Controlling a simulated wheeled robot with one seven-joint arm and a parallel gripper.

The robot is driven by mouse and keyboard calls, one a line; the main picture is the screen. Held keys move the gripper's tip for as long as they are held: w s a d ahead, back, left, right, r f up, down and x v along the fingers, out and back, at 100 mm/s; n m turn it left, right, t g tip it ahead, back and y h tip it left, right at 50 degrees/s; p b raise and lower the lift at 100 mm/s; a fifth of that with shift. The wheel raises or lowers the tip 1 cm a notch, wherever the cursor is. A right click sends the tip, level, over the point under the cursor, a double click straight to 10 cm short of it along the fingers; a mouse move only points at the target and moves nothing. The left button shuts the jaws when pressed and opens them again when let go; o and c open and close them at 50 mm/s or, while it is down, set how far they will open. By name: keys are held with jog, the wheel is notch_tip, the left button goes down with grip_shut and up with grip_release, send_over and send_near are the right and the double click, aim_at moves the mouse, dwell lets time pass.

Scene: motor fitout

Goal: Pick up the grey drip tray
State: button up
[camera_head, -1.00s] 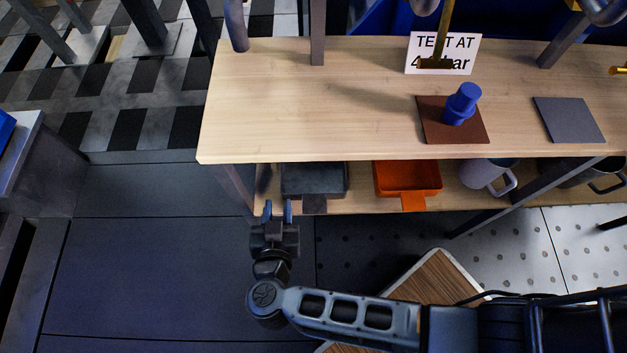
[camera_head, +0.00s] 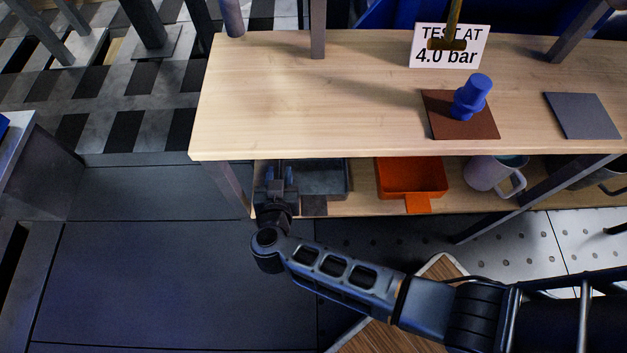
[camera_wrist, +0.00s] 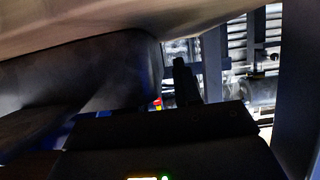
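The grey drip tray (camera_head: 325,181) sits on the lower shelf under the bench top, at the left end, its tab (camera_head: 314,205) pointing to the front. The bench top's edge hides its back part. My gripper (camera_head: 279,170) is at the tray's left side, under the bench edge. Its two fingers look apart. I cannot tell whether one is inside the tray or whether they touch it. In the wrist view, a dark finger (camera_wrist: 185,80) stands beside a large dark grey surface, which may be the tray close up.
An orange tray (camera_head: 411,178) and a mug (camera_head: 492,176) stand to the right on the lower shelf (camera_head: 365,207). The bench top (camera_head: 300,110) is close above my gripper. A bench leg (camera_head: 233,187) is just left of it. A blue part (camera_head: 470,98) stands on a brown mat above.

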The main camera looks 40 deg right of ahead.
jog(key=shift+w, duration=0.1)
grip_shut()
dwell(0.5)
